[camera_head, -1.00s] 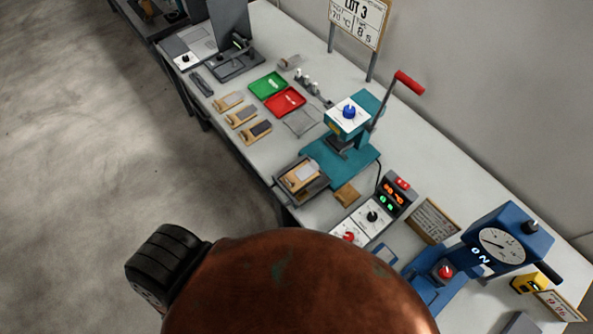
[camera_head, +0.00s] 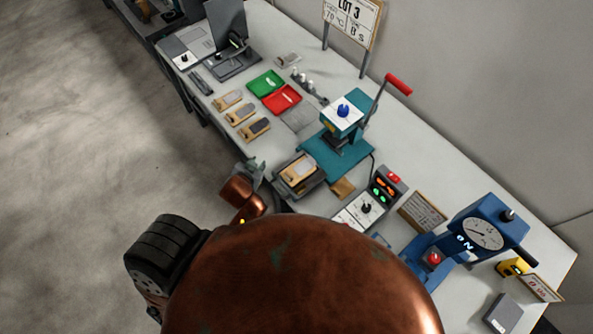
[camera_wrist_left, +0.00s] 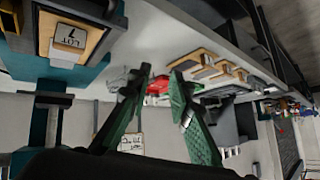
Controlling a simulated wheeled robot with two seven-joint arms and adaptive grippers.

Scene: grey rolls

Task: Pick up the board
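A wooden board (camera_head: 298,169) with a pale label lies on a dark stand at the table's front edge, in front of the teal press. It also shows in the wrist view (camera_wrist_left: 97,40) at upper left, its label reading "LOT". Three similar small boards (camera_head: 240,114) lie in a row farther back along the front edge. My left gripper (camera_head: 257,168) is just left of the stand, apart from the board. In the wrist view its green fingers (camera_wrist_left: 160,88) are spread with nothing between them. My right gripper is not in view.
The teal press (camera_head: 338,150) with a red-handled lever stands behind the stand. A control box (camera_head: 368,205) and a blue gauge device (camera_head: 485,230) are to the right. Green (camera_head: 266,84) and red (camera_head: 281,98) trays lie farther back. The floor left of the table is clear.

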